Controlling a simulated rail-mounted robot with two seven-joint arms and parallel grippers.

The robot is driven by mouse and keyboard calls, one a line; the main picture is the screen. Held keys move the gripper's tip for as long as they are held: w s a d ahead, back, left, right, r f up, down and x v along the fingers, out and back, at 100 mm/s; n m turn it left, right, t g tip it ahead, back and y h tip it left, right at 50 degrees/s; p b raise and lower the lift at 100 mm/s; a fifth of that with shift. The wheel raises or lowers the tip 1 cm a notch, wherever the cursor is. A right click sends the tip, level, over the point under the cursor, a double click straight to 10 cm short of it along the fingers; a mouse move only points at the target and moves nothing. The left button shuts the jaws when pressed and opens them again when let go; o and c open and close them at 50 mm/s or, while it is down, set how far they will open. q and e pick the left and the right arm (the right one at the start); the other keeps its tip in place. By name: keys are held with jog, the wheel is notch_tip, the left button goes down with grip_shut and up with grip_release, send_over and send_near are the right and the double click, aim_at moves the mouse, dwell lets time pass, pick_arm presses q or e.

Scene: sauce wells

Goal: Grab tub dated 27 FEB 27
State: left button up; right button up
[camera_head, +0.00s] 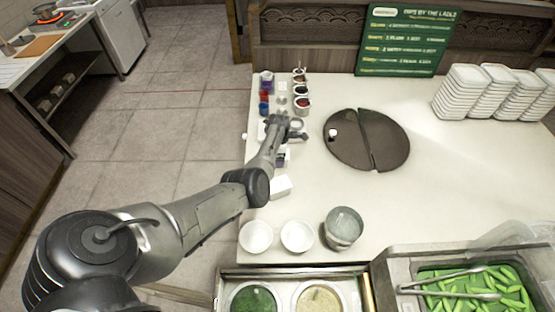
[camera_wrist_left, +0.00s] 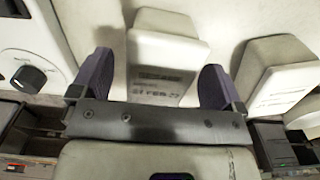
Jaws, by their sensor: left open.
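In the left wrist view, a white tub (camera_wrist_left: 163,55) with a dark printed label stands between the fingers of my left gripper (camera_wrist_left: 156,85). The last part of its print looks like "FEB 27"; the day is too blurred to read surely. The fingers are open, one on each side, with gaps to the tub. A second white tub (camera_wrist_left: 285,72) with small print stands to the right of it. In the head view, my left gripper (camera_head: 286,131) is low over the left part of the white counter, among small items and partly hiding them. My right gripper is not in view.
Small sauce containers (camera_head: 301,92) stand just behind the gripper. A dark split round board (camera_head: 350,150) lies to the right. A white block-like item (camera_head: 280,187), bowls (camera_head: 297,236) and a grey pot (camera_head: 344,226) stand nearer. The counter's middle right is clear.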

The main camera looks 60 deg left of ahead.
pick_arm(q)
jog(key=c, duration=1.2)
jog(key=shift+r, duration=0.1)
